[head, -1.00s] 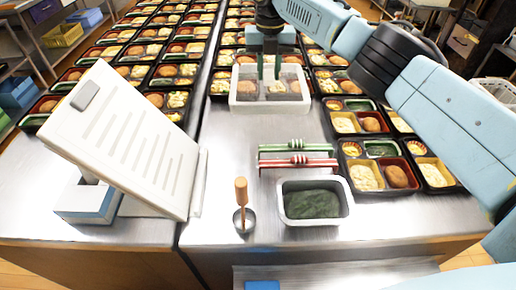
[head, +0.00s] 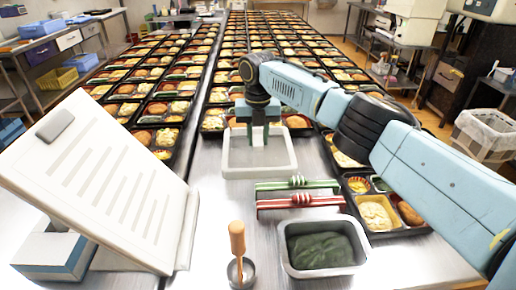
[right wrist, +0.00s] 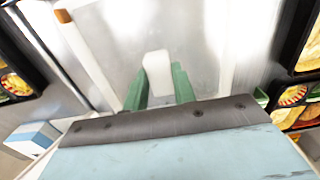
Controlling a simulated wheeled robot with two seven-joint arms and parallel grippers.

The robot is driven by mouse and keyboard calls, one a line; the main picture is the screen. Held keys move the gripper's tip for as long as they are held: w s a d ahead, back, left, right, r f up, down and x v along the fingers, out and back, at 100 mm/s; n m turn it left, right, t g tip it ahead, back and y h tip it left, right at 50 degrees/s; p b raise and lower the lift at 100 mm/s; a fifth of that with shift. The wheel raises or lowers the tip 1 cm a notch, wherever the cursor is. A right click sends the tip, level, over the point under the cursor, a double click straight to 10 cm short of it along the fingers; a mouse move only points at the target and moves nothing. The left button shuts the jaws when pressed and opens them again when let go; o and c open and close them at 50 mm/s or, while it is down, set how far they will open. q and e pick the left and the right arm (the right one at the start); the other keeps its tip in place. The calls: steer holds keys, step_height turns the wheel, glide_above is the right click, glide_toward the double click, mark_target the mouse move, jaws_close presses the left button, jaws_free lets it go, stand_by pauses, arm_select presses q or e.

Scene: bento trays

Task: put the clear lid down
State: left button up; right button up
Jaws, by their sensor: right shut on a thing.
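The clear lid (head: 262,173) is a see-through rectangle with a pale rim, on or just above the bare steel counter (head: 215,225); I cannot tell whether it touches. My right gripper (head: 258,142) points down over its middle, with green fingers shut on its handle. In the right wrist view, the white handle (right wrist: 158,68) shows between the fingertips (right wrist: 158,88), and steel shows through the lid. My left gripper is not in view.
Green-handled (head: 298,183) and red-handled tongs (head: 300,201) lie just in front of the lid. A pan of dark green food (head: 322,250), a wooden-handled tool (head: 237,240) and a tilted white panel (head: 100,180) stand nearer. Filled bento trays (head: 145,110) line both sides and the back.

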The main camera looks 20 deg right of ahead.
mark_target(258, 139)
step_height(258, 139, down, 3)
steer(key=shift+f, duration=0.15)
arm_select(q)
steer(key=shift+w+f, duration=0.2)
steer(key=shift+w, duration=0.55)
arm_select(e)
steer(key=o, duration=0.8)
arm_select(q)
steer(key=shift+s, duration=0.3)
